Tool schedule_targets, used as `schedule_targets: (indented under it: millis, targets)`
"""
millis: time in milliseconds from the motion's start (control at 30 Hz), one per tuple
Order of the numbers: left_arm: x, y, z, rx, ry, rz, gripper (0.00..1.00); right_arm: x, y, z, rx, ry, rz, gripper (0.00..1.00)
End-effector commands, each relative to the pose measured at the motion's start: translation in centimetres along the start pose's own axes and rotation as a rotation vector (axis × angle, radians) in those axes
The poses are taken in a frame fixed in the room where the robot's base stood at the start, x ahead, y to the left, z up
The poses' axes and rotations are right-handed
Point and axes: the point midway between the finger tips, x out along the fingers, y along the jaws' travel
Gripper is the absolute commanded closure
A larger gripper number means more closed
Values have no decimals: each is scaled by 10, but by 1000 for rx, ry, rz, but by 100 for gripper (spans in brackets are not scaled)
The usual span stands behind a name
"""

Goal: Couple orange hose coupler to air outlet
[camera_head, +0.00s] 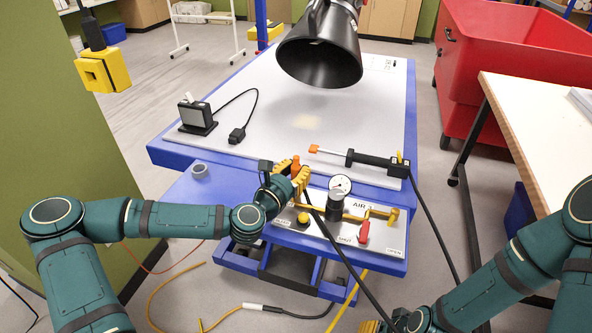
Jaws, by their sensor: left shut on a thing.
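My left gripper (290,178) is shut on an orange piece, which I take to be the orange hose coupler (296,163); it shows upright between the yellow fingers. A dark hose (336,248) runs from near the gripper down to the lower right. The gripper is at the back left of the air panel (287,238), which carries a gauge (341,186), brass piping (352,213) and a red lever (364,230). A round yellow fitting (303,217) is on its left; I cannot tell whether it is the air outlet. My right gripper (372,326) is mostly cut off at the bottom edge.
A black extraction hood (322,52) hangs over the white tabletop (270,95). An orange-tipped tool (375,162) and a small black box (197,116) lie on it. A grey ring (200,171) is on the blue ledge. A red bin (510,60) and a table (540,130) stand right.

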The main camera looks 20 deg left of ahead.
Motion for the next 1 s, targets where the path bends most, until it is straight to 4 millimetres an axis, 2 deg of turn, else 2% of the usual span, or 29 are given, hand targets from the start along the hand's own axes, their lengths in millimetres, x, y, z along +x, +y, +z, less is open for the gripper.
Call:
schedule_targets:
  millis: [600, 633, 700, 1000]
  targets:
    - [0, 0, -2, -2, 6, -1, 100, -2, -1, 0, 0, 0, 0, 53]
    - [0, 0, -2, -2, 6, -1, 66, -2, -1, 0, 0, 0, 0, 53]
    - [0, 0, -1, -2, 5, -1, 44, -2, -1, 0, 0, 0, 0, 53]
    - [-1, 0, 0, -1, 4, 0, 44, -2, -1, 0, 0, 0, 0, 53]
